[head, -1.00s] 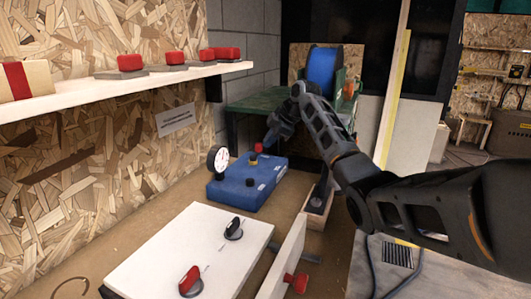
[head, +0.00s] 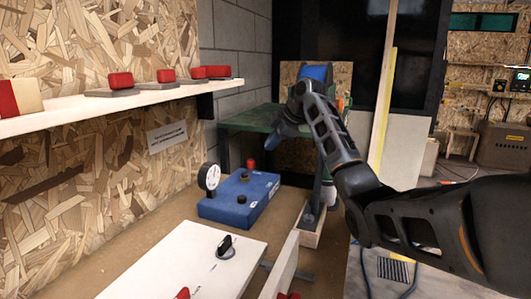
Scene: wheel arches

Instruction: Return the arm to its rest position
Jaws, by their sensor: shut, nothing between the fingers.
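My arm (head: 340,150) reaches in from the right edge and bends down at its far end. My gripper (head: 279,134) hangs in the air above and behind the blue box (head: 235,205), in front of the green bench. It is shut with nothing in it. Its fingertips are small and dark in this view. The blue box carries a round white gauge (head: 209,177), a red knob (head: 250,164) and dark knobs. The gripper appears apart from all of these.
A white panel (head: 180,262) with a black knob (head: 225,246) lies in front. A wooden tray (head: 308,230) stands right of the box. A shelf (head: 110,103) with red-topped blocks runs along the left wall. A green bench (head: 255,119) stands behind.

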